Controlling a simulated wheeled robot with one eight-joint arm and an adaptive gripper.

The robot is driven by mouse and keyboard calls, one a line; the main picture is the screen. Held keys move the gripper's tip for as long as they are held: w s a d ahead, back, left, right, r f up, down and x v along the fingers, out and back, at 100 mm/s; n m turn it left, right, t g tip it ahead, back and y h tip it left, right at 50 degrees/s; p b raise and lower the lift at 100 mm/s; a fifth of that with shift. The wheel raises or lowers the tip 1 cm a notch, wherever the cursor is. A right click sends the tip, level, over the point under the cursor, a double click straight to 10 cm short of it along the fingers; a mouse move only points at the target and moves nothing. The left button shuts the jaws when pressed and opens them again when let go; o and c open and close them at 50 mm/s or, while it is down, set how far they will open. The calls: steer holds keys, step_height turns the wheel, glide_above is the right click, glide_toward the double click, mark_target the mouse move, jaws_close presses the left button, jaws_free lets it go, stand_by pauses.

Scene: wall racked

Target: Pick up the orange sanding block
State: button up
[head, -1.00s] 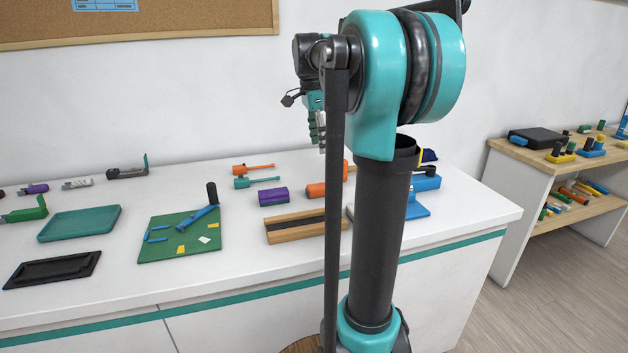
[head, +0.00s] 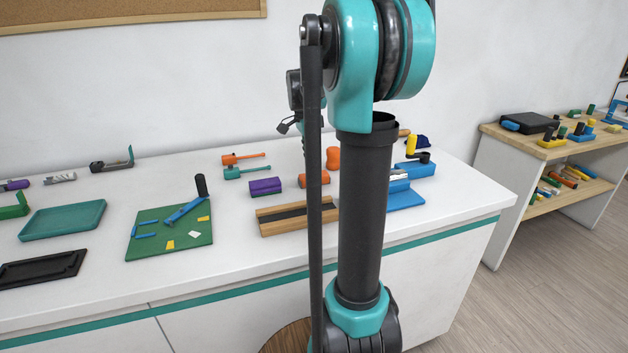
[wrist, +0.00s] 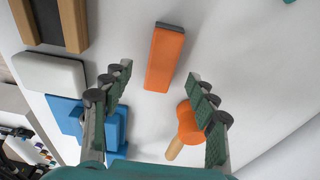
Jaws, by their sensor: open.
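The orange sanding block (wrist: 165,58), a long orange bar with a dark grey strip along its end, lies on the white bench in the wrist view. In the head view the orange block (head: 314,178) is partly hidden behind my arm, right of a purple block. My gripper (wrist: 162,82) is open and empty. Its two fingers are spread wide, with the block ahead of and between the fingertip lines, apart from them. In the head view the gripper is mostly hidden behind my arm.
An orange-headed mallet (wrist: 188,122) with a wooden handle lies close to the right finger. A blue fixture (wrist: 98,125) and a white block (wrist: 50,73) are at left. A wooden channel (head: 282,220) lies nearer the bench front. Bench right of the block is clear.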

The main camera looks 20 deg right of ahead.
steer(key=shift+w+d+f, duration=0.1)
steer(key=shift+d+f, duration=0.1)
steer(key=shift+f, duration=1.15)
steer(key=shift+w+d+f, duration=0.1)
steer(key=shift+d+f, duration=0.1)
steer(key=shift+f, duration=1.1)
steer(key=shift+c, duration=0.3)
steer(key=c, duration=1.2)
steer(key=shift+r, duration=0.15)
steer(key=shift+c, duration=0.2)
step_height(320, 180, up, 20)
